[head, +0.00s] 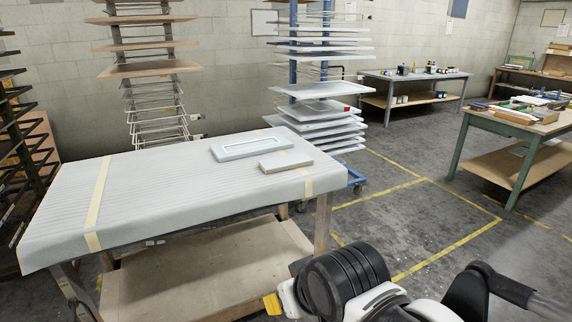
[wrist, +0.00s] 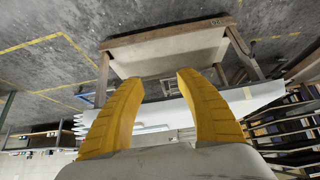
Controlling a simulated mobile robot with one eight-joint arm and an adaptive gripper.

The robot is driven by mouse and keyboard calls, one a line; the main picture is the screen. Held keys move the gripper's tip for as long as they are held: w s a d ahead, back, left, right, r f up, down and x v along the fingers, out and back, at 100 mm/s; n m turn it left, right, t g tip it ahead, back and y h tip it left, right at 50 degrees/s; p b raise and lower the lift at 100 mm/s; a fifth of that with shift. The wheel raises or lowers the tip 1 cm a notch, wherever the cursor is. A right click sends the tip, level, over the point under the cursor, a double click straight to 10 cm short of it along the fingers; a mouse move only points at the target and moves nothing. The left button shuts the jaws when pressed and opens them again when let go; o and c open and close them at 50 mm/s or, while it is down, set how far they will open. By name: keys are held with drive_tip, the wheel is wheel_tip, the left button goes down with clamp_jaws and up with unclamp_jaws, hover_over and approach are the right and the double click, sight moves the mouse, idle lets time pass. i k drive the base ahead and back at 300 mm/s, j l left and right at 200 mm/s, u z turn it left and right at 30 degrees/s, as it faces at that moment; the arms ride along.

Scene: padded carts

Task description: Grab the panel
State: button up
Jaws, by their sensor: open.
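A pale blue-white framed panel (head: 229,154) with a recessed middle lies flat on a padded cart (head: 140,200) in the head view. A smaller flat beige-grey piece (head: 286,161) lies just in front of it, to its right. The task does not say which piece is the panel. My gripper (wrist: 160,78) is open and empty, with two yellow fingers spread in the wrist view. In the head view only a yellow part of it shows, low in front of the cart and apart from both pieces. The wrist view looks upside down at the cart; I cannot make out either piece there.
The cart has a wooden lower shelf (head: 200,270) and tape strips over its padding. Racks of flat boards (head: 320,90) stand behind it, and a dark rack (head: 20,150) stands at left. Workbenches (head: 520,125) stand at right. Floor with yellow lines is clear right of the cart.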

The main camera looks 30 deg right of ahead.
sight(284, 163)
drive_tip(key=i+j+z, duration=0.15)
drive_tip(key=i+z, duration=0.15)
drive_tip(key=z, duration=0.15)
drive_tip(key=i+j+z, duration=0.25)
drive_tip(key=z, duration=0.2)
drive_tip(key=i+j+z, duration=0.25)
drive_tip(key=z, duration=0.2)
drive_tip(key=i+j+z, duration=0.15)
drive_tip(key=j+z, duration=0.3)
drive_tip(key=i+j+z, duration=0.1)
drive_tip(key=j+z, duration=1.2)
drive_tip(key=j, duration=0.15)
drive_tip(key=z, duration=0.15)
drive_tip(key=k, duration=0.1)
drive_tip(key=j+u, duration=0.05)
